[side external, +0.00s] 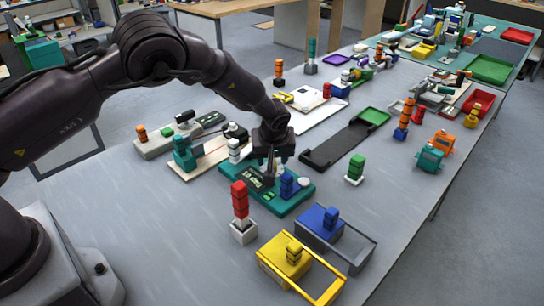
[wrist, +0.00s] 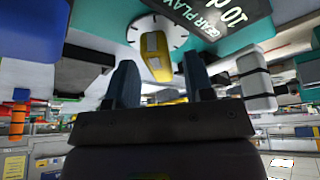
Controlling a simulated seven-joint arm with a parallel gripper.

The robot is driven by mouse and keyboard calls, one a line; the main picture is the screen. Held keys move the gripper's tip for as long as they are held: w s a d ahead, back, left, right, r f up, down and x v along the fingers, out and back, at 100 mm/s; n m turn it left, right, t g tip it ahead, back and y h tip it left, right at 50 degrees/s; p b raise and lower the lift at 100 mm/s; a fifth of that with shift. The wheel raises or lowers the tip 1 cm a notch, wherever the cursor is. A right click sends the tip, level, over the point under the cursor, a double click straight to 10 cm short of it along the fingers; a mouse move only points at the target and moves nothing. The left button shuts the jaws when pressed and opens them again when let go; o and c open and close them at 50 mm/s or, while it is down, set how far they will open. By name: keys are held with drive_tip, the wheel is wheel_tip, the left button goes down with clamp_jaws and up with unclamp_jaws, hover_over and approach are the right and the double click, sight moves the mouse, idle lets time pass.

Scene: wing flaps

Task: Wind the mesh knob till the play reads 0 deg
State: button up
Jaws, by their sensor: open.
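A teal board (side external: 290,203) lies on the table below my gripper (side external: 272,160). Its dark display (side external: 254,173) also shows in the wrist view (wrist: 222,20), reading "GEAR PLAY" and "10 d", with the rest cut off. A white dial with black ticks (wrist: 178,34) carries a yellow bar-shaped knob (wrist: 155,55), turned slightly off upright in the wrist view. My gripper's two fingers (wrist: 160,68) are apart, one to each side of the yellow knob; I cannot tell whether they touch it. In the side view my gripper hides this knob.
A blue stacked post (side external: 288,183) and a white disc (side external: 304,183) stand on the board's right side. A red post (side external: 240,198) stands in front. A white banded post (side external: 234,150) stands behind left. A dark tray (side external: 340,145) lies to the right. The table's left front is clear.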

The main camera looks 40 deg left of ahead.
drive_tip(key=shift+w+f, duration=0.1)
drive_tip(key=shift+f, duration=0.15)
clamp_jaws()
drive_tip(key=shift+a, duration=0.1)
